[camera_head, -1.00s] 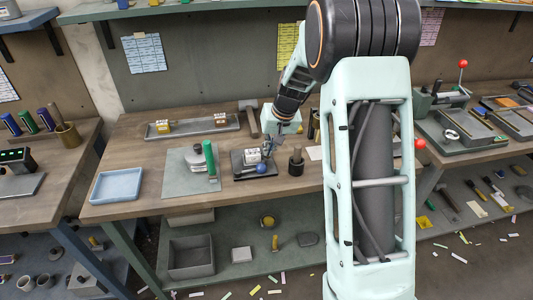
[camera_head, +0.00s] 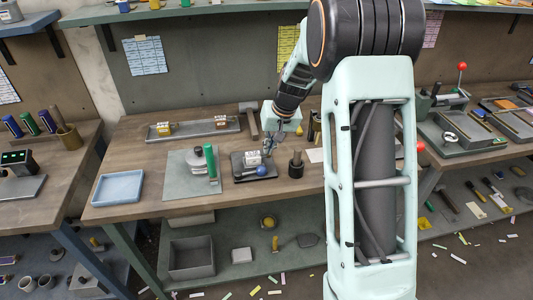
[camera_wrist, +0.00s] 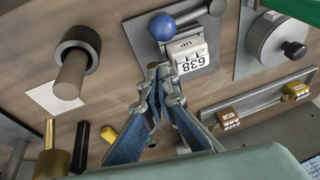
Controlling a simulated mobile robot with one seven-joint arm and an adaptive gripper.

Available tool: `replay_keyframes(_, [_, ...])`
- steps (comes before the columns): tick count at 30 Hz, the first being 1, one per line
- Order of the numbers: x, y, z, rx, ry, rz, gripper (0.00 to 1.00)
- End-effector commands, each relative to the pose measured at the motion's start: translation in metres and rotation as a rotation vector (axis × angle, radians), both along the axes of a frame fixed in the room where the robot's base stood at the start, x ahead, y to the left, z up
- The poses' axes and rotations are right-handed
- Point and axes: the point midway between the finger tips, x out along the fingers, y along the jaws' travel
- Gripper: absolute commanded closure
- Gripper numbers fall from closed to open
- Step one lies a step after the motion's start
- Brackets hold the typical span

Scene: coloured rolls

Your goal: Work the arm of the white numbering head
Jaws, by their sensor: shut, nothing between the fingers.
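The white numbering head (camera_head: 253,158) stands on a dark base plate (camera_head: 242,177) on the wooden bench. In the wrist view the white numbering head (camera_wrist: 189,50) shows "638" and "UP", upside down. Its arm ends in a blue ball (camera_head: 261,170), on the head's front side; the blue ball (camera_wrist: 162,27) is beside the head in the wrist view. The rod under the ball is mostly hidden. My gripper (camera_head: 268,150) is shut and empty, just right of the head. In the wrist view my gripper's tips (camera_wrist: 159,70) are together beside the head, apart from the ball.
Left of the head is a plate with a round grey device and green handle (camera_head: 211,160). Right is a dark peg in a round holder (camera_head: 296,164). A blue tray (camera_head: 117,186) is far left.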

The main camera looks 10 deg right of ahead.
Motion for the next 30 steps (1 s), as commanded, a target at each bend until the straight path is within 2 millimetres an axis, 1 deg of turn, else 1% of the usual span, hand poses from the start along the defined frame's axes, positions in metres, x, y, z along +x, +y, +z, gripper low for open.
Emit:
replay_keyframes(5, [0.000,-0.001,0.011,0.000,-0.001,0.000,1.00])
replay_keyframes(21, [0.001,-0.008,0.065,-0.001,-0.002,-0.001,1.00])
replay_keyframes(24, [0.000,-0.008,0.070,0.000,-0.001,0.000,1.00])
replay_keyframes(30, [0.000,-0.008,0.069,0.000,0.000,0.000,1.00])
